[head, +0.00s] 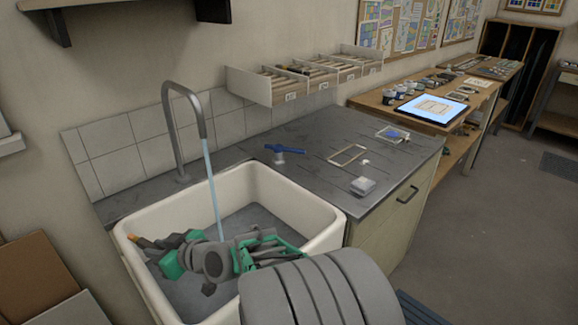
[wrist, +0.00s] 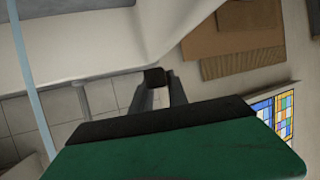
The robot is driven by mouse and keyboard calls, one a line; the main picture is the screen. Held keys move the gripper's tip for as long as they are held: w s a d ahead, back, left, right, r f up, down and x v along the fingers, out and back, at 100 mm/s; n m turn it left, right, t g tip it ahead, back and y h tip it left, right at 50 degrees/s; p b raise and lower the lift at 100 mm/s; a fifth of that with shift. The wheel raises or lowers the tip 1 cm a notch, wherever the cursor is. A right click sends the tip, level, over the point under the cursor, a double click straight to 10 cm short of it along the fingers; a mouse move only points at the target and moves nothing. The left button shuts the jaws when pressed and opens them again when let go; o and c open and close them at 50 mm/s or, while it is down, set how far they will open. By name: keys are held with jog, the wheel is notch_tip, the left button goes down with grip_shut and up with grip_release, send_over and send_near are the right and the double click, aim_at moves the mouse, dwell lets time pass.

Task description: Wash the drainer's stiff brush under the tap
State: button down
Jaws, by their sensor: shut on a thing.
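The grey tap (head: 180,130) arches over the white sink (head: 335,215), and a stream of water (head: 212,185) runs down from it. The stream also shows at the left of the wrist view (wrist: 30,85). My gripper (head: 143,240) is over the left part of the sink, left of the stream. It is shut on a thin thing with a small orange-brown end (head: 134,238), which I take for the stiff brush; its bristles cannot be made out. In the wrist view my gripper's fingers (wrist: 157,80) are close together, with the held thing mostly hidden.
The dark counter (head: 315,175) right of the sink bears a blue-handled tool (head: 283,149), a wooden frame (head: 348,154), a whitish block (head: 362,186) and a small tray (head: 392,134). Brown boards (head: 40,270) lean at the left. The sink rim surrounds my arm.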

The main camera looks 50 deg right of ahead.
jog(key=s+d+r+m+h+p, duration=0.1)
jog(key=s+d+r, duration=0.3)
jog(key=d, duration=0.5)
jog(key=s+d+r+m+h+p, duration=0.1)
jog(key=s+d+r+p, duration=0.1)
jog(key=d+r, duration=0.55)
jog(key=s+d+r+m+h+p, duration=0.15)
jog(key=s+d+r, duration=0.25)
jog(key=s+d, duration=0.6)
jog(key=w+a+f+b, duration=0.1)
jog(key=w+a, duration=0.1)
jog(key=w, duration=0.5)
jog(key=w+a+f, duration=0.1)
jog(key=w+a, duration=0.1)
jog(key=w, duration=0.4)
jog(key=shift+w+a+f+t+b, duration=0.25)
jog(key=shift+w+f+t+b, duration=0.15)
jog(key=shift+d, duration=0.15)
jog(key=shift+w+d+b, duration=0.25)
jog(key=shift+d+b, duration=0.05)
jog(key=shift+d, duration=0.15)
jog(key=shift+a, duration=0.1)
